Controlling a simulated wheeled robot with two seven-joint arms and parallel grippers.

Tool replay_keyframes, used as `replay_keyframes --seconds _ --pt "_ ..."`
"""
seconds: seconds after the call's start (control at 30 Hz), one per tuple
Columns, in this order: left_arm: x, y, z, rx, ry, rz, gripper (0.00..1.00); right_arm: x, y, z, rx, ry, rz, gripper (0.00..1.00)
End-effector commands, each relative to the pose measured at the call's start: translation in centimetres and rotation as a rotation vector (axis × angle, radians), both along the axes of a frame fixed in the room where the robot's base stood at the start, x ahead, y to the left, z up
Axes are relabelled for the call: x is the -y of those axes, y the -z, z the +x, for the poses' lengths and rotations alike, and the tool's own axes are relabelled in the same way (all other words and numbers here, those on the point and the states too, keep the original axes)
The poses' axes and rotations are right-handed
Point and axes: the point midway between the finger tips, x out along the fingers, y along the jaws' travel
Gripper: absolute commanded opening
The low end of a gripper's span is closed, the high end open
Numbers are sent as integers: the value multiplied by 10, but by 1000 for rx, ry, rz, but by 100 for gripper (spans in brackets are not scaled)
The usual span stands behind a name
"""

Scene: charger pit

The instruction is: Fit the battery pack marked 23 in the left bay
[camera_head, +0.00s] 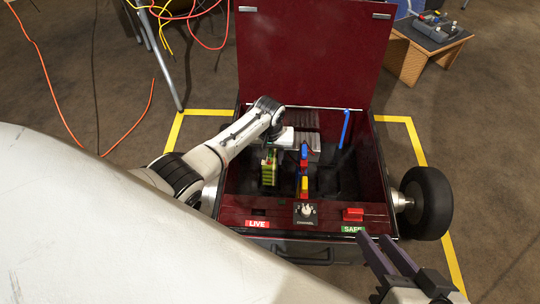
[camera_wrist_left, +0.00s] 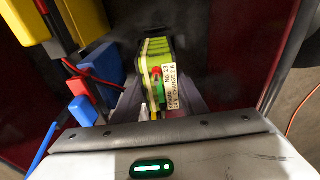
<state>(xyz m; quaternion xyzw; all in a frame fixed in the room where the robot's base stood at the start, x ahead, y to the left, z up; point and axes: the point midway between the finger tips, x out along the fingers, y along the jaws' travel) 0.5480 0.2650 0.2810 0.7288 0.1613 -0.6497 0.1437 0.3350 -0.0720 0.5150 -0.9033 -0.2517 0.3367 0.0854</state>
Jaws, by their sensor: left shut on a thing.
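The battery pack (camera_head: 269,172) is yellow-green with dark bands. In the left wrist view the pack (camera_wrist_left: 156,50) carries a white label (camera_wrist_left: 174,87) reading No. 23. My left gripper (camera_wrist_left: 160,98) is shut on it, one finger on each side. In the head view my left gripper (camera_head: 272,154) reaches into the dark red box (camera_head: 230,185), holding the pack upright over its left part. The bay floor below is dark, and I cannot tell whether the pack touches it. My right gripper (camera_head: 374,240) is open and empty at the box's front right corner.
Blue, red and yellow connectors (camera_head: 303,170) stand right of the pack. The front panel has a LIVE label (camera_head: 257,225), a knob (camera_head: 306,211), a red switch (camera_head: 353,214) and a SAFE label (camera_head: 352,229). The raised lid (camera_head: 315,50) stands behind. A blue bar (camera_head: 345,128) rises at right.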

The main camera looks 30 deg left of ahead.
Motion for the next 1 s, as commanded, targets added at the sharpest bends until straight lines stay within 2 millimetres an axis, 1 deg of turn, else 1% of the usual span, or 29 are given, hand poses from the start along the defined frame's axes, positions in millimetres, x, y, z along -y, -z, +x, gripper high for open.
replay_keyframes --seconds 0.03,0.53,1.0 --pt "0 -4 4 9 0 0 0 0 -1 0 -1 0 0 31" --pt "0 -4 4 9 0 0 0 0 0 0 -2 -1 -1 31" --pt "0 3 4 9 0 0 0 0 5 0 -3 0 -1 31"
